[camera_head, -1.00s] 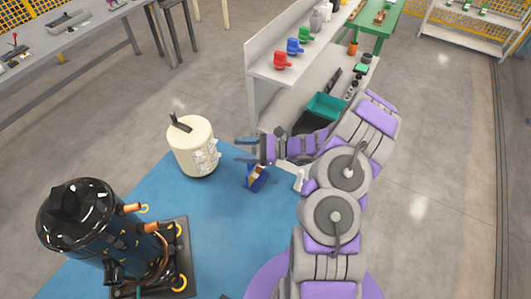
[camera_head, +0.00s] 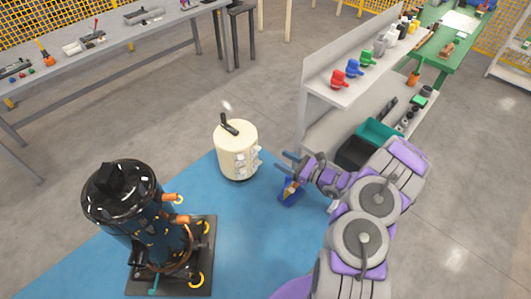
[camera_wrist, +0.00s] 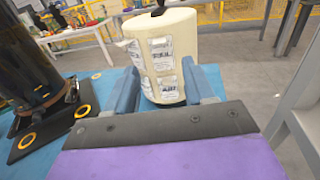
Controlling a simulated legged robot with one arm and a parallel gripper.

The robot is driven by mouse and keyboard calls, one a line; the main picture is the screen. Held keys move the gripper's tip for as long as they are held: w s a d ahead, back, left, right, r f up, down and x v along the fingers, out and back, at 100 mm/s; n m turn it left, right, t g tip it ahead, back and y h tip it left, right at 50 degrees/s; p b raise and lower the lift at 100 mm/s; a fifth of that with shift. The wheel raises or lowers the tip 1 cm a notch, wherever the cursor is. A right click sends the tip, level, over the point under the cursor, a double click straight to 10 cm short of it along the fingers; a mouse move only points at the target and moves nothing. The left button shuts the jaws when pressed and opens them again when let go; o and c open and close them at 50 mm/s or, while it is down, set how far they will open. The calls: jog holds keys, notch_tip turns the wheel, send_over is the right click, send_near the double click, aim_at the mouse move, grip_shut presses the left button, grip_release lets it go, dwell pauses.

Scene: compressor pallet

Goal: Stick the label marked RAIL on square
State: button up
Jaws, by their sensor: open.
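A cream upright cylinder (camera_head: 234,140) with a black handle on top stands on the blue mat. White printed labels (camera_head: 245,160) sit on its right side. In the wrist view, the cylinder (camera_wrist: 185,40) fills the space ahead of my gripper. An upper label (camera_wrist: 161,52) seems to read RAIL, though the print is blurred; a lower label (camera_wrist: 167,90) seems to read AIR. My gripper (camera_head: 282,165) is open and empty just right of the cylinder, its blue fingers (camera_wrist: 160,72) pointing at the labels. I cannot tell any contact. No square target is clearly identifiable.
A black compressor (camera_head: 125,215) stands on a dark base plate at left, with orange pipes. A white shelf (camera_head: 350,90) with coloured items stands right. A grey bench (camera_head: 130,45) is behind; open floor lies between.

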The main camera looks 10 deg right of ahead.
jog(key=b+x, duration=0.1)
jog(key=x, duration=0.8)
jog(key=shift+c, duration=0.4)
grip_shut()
dwell(0.5)
